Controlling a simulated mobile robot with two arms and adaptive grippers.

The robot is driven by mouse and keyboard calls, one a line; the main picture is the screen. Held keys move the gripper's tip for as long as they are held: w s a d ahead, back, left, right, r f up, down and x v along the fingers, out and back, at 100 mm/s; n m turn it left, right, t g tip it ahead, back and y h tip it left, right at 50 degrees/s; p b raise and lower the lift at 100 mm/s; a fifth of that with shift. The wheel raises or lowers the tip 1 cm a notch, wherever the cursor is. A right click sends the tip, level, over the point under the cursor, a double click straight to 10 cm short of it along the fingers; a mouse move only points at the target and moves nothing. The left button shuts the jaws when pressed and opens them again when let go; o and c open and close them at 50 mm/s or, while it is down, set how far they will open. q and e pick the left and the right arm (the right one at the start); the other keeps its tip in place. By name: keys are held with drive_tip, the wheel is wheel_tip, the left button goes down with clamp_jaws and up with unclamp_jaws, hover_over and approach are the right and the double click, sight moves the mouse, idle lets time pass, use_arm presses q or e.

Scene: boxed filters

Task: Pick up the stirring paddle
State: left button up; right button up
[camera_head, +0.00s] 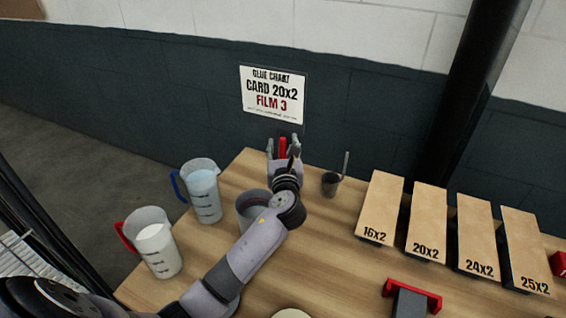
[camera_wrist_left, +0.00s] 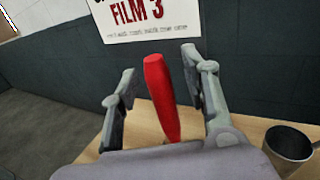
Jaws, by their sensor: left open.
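A red upright handle, which looks like the stirring paddle's (camera_head: 282,147), stands near the table's back edge. It also shows in the left wrist view (camera_wrist_left: 160,95). Its lower end is hidden behind my gripper. My left gripper (camera_head: 282,150) is open, with one finger on each side of the red handle. In the left wrist view the fingers (camera_wrist_left: 163,88) stand apart from the handle, with a gap on both sides.
A dark cup holding a thin grey stick (camera_head: 331,184) stands just right of my gripper. A grey pot (camera_head: 250,205) is partly behind my arm. Jugs with blue (camera_head: 203,192) and red (camera_head: 155,243) handles stand left. Labelled boards (camera_head: 428,220) and a red bracket (camera_head: 428,293) are right.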

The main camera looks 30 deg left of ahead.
use_arm(q)
drive_tip(key=shift+s, duration=0.1)
drive_tip(key=shift+c, duration=0.8)
clamp_jaws()
drive_tip(key=shift+r, duration=0.15)
